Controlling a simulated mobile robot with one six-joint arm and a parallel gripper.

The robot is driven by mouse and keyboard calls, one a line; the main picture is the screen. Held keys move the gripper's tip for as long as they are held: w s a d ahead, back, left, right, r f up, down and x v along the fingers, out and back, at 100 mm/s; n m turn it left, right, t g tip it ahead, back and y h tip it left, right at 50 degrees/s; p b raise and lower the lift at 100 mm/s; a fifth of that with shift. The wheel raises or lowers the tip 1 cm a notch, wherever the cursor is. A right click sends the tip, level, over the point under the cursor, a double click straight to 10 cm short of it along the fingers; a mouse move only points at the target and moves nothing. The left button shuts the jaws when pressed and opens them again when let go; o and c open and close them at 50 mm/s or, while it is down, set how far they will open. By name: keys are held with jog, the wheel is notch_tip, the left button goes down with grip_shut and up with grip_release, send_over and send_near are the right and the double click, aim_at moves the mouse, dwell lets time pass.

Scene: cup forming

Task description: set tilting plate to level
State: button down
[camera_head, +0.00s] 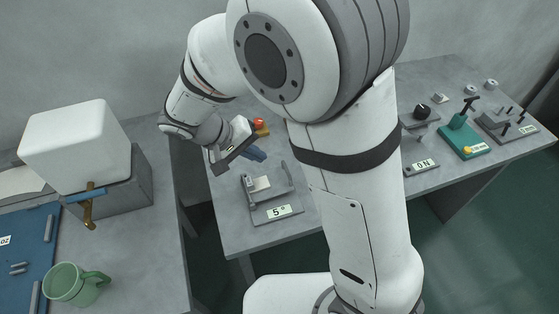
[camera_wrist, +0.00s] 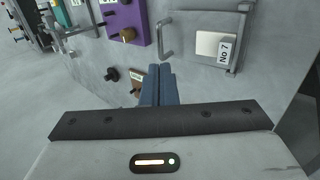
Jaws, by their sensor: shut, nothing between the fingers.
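The tilting plate (camera_head: 268,211) is a small grey device on the middle table, with a pale block on top, an upright bar at its right side and a label reading 5°. My gripper (camera_head: 255,154) is just behind and above it, with its blue fingers closed together and empty; they also show in the wrist view (camera_wrist: 158,78). The fingers appear apart from the plate. The wrist view shows a grey plate (camera_wrist: 207,65) with a handle and a No 7 card; I cannot tell whether it is the same device. My arm covers part of the table.
An orange-red button (camera_head: 259,124) is behind my gripper. On the right are a 0 N device (camera_head: 421,167), a black knob (camera_head: 422,111) and a green device (camera_head: 465,139). A purple device (camera_wrist: 124,20) shows in the wrist view.

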aim_at(286, 170)
jog(key=x, duration=0.8)
jog(key=shift+d+f+p, duration=0.15)
jog(key=shift+d+p, duration=0.05)
jog(key=shift+p, duration=0.15)
jog(key=b+x, duration=0.2)
jog(key=b, duration=0.1)
jog(key=shift+a+f, duration=0.1)
jog(key=shift+f, duration=0.15)
jog(key=shift+s, duration=0.2)
jog(key=shift+d, duration=0.2)
jog(key=shift+a+r+p, duration=0.2)
jog(key=shift+r+p, duration=0.1)
jog(key=shift+r, duration=0.15)
jog(key=d+r+v, duration=0.1)
jog(key=v, duration=1.2)
jog(key=shift+w+a+r+p, duration=0.25)
jog(key=shift+p, duration=0.15)
